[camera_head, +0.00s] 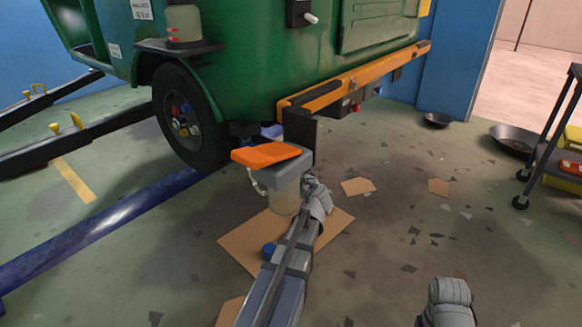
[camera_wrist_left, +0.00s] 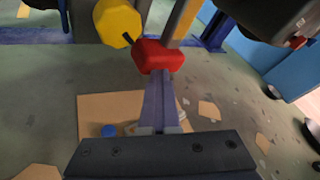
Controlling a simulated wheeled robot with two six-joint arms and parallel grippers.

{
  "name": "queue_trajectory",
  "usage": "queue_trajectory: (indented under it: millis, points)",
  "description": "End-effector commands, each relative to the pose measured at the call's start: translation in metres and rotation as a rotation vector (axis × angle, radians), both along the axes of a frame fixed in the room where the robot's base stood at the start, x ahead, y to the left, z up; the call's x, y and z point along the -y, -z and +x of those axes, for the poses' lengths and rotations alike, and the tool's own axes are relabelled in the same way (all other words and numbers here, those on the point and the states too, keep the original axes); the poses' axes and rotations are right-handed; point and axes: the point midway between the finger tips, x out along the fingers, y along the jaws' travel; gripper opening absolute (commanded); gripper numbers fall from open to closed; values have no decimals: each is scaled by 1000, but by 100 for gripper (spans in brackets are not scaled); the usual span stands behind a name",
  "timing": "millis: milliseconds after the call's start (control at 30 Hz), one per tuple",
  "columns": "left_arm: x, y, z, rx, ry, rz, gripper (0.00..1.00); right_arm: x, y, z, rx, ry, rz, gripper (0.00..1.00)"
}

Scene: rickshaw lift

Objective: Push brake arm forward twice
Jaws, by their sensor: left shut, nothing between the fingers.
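My left gripper (camera_wrist_left: 160,88) is shut and empty in the left wrist view. Its fingertips reach up to a red block (camera_wrist_left: 158,57) and overlap it in the picture; I cannot tell whether they touch. A yellow faceted knob (camera_wrist_left: 118,22) is just left of the red block, with a thin dark rod between them. In the head view my left arm reaches up to the green trailer (camera_head: 240,60), beside a grey block with an orange top (camera_head: 267,153). I cannot tell which part is the brake arm.
A black wheel (camera_head: 187,115) and an orange rail (camera_head: 360,75) are on the trailer. Cardboard (camera_head: 240,245) with a blue cap (camera_head: 269,250) lies below my left arm. A dark shelf cart (camera_head: 550,140) and pans (camera_head: 513,138) are at right. The right foreground floor is mostly clear.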

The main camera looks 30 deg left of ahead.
Motion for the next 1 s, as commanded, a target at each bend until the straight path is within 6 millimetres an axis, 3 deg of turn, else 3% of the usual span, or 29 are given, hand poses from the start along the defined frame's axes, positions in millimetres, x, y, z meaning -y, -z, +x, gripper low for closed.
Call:
queue_trajectory:
  millis: [300,1000]
  points:
    - [28,-1,1,-1,2,2,0,0,-1,0,0,0,0,50]
    - [29,0,4,0,4,1,0,0,0,0,0,0,0,50]
